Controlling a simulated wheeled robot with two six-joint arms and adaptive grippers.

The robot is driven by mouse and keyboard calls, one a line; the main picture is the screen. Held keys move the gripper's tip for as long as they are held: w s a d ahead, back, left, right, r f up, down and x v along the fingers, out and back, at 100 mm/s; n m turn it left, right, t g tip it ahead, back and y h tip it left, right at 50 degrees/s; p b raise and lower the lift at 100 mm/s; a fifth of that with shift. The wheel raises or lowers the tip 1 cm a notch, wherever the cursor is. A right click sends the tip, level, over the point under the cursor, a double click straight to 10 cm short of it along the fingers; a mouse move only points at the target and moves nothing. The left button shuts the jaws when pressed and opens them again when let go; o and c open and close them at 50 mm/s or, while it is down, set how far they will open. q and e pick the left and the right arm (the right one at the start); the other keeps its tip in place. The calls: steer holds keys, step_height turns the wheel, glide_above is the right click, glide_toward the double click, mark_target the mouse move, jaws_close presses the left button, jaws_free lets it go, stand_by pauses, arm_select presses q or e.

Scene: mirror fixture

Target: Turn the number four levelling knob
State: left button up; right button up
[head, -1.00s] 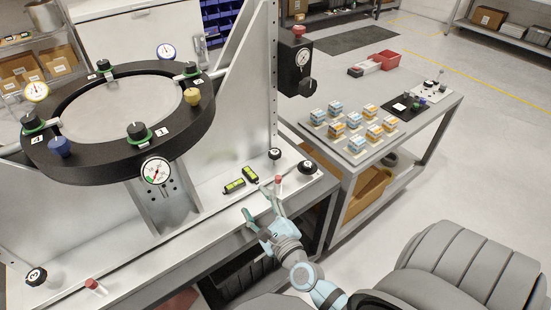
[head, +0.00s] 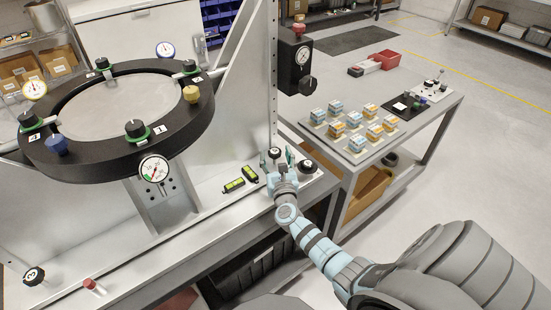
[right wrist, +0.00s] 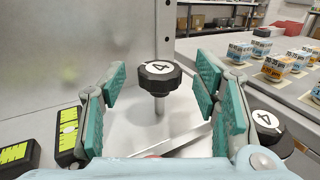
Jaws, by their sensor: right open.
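The number four levelling knob (right wrist: 160,77) is a black lobed knob with a white "4" disc, on a thin upright stem. In the head view the knob (head: 274,153) stands at the back right of the fixture's base plate (head: 205,208). My right gripper (head: 278,158) is open and empty. In the right wrist view its teal finger pads stand left and right of the knob, with a gap on each side. How deep the knob sits between the pads is hard to tell. My left gripper is not in view.
Another black knob (right wrist: 264,131) stands close to the right finger. Two yellow-green levels (head: 241,180) lie left of the gripper. A tall upright plate (right wrist: 75,45) rises behind. The number three knob (head: 34,276) and a red-topped peg (head: 91,284) are at the front left.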

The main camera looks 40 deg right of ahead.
steer(key=c, duration=1.1)
steer(key=shift+c, duration=0.2)
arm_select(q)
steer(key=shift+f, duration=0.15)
